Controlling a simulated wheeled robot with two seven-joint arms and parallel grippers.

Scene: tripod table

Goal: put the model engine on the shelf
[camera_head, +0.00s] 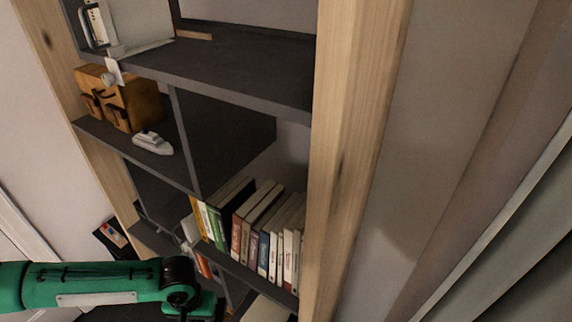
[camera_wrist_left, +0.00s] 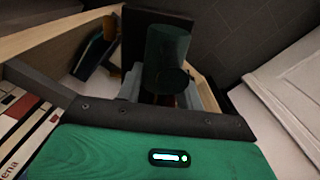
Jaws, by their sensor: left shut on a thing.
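The shelf (camera_head: 235,75) is a tall unit with dark boards and pale wooden uprights. My left arm comes in from the left in the head view, low in front of the shelf; its gripper (camera_head: 192,307) is at the bottom edge, partly cut off. In the left wrist view, a dark green, cylinder-like thing with grey parts beside it, seemingly the model engine (camera_wrist_left: 166,58), stands just past the green gripper body. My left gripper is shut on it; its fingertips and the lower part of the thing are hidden. My right gripper is not in view.
A row of books (camera_head: 265,232) fills a lower board. A brown bag (camera_head: 122,100) and a small white boat-like model (camera_head: 153,143) stand on the middle board at left. A wooden upright (camera_head: 355,150) bounds the right side.

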